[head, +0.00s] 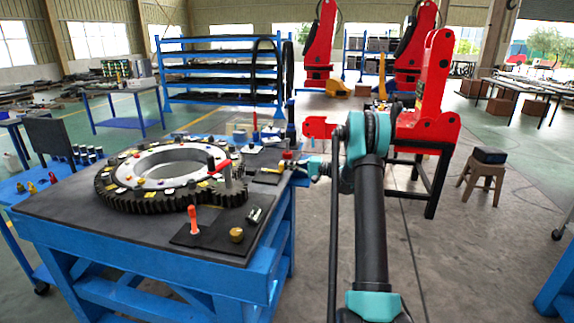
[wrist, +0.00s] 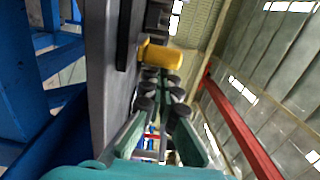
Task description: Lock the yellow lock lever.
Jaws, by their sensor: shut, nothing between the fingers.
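The yellow lock lever (wrist: 160,56) shows in the wrist view as a blunt yellow block beside the dark table slab, just beyond my fingertips. In the head view a small yellow part (head: 289,164), seemingly the same lever, is at the table's right edge near a red piece. My gripper (wrist: 162,77) is shut and empty, its dark-padded fingers pointing at the lever. Whether the fingertips touch it I cannot tell. In the head view my gripper (head: 305,168) is small and partly hidden by my arm, just right of the table edge.
A large gear ring (head: 105,185) lies on the blue workbench (head: 150,255). An orange-handled tool (head: 193,218) and a brass knob (head: 236,235) are near its front right corner. A red crane stand (head: 432,90) is behind my arm.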

